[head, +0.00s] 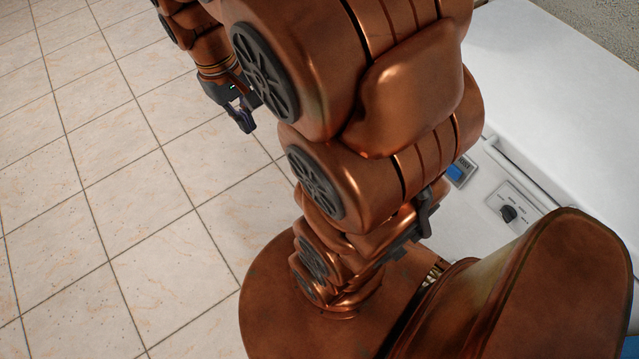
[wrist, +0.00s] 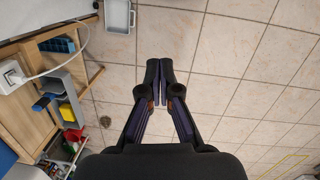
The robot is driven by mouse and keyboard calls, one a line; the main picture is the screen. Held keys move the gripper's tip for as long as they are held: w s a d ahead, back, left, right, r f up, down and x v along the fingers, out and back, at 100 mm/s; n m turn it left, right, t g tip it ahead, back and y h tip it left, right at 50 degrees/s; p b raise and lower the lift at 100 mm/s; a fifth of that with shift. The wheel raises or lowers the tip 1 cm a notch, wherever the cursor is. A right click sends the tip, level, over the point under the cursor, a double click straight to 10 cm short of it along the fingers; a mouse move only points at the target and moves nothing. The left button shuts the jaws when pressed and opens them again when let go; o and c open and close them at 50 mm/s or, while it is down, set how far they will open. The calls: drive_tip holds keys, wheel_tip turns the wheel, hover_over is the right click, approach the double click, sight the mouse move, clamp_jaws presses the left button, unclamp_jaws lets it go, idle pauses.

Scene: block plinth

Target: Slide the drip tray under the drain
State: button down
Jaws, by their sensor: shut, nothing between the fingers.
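In the wrist view a light grey, shallow tray (wrist: 119,29), which looks like the drip tray, lies at the top edge, partly cut off by the frame. A small dark round spot (wrist: 105,122) on the floor tiles at the lower left looks like the drain; it is apart from the tray. My gripper (wrist: 160,75) is shut and empty over bare floor, right of and below the tray in the picture. In the head view my gripper (head: 244,119) hangs above the tiles at the upper left; neither tray nor drain shows there.
A wooden unit (wrist: 35,98) with blue, yellow and red items and a white plug (wrist: 12,73) with a cable stands at the left in the wrist view. A white appliance (head: 558,100) with a knob (head: 508,213) is at the right in the head view. Tiles right of my gripper are mostly clear.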

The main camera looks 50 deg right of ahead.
drive_tip(key=w+d+f+b, duration=0.5)
drive_tip(key=d+f, duration=0.2)
drive_tip(key=f, duration=0.4)
drive_tip(key=w+d+f+m+b, duration=0.1)
drive_tip(key=w+d+f+b, duration=0.4)
drive_tip(key=d+f, duration=0.45)
drive_tip(key=w+d+f+b, duration=0.5)
drive_tip(key=d+f+b, duration=0.1)
drive_tip(key=f, duration=0.6)
drive_tip(key=shift+t, duration=0.8)
drive_tip(key=d+f+b, duration=0.5)
drive_tip(key=f+b, duration=0.1)
drive_tip(key=f, duration=1.2)
drive_tip(key=d+f+b, duration=0.5)
drive_tip(key=f+b, duration=0.2)
drive_tip(key=f, duration=1.1)
drive_tip(key=d+f+b, duration=0.5)
drive_tip(key=f+b, duration=0.2)
drive_tip(key=f, duration=1.1)
drive_tip(key=shift+f, duration=0.1)
drive_tip(key=shift+s+a+b, duration=0.2)
drive_tip(key=shift+s+b, duration=0.25)
drive_tip(key=shift+s, duration=0.5)
drive_tip(key=shift+s+a+b, duration=0.2)
drive_tip(key=shift+s+b, duration=0.2)
drive_tip(key=shift+s, duration=0.55)
drive_tip(key=shift+r+p, duration=0.25)
drive_tip(key=shift+p, duration=0.2)
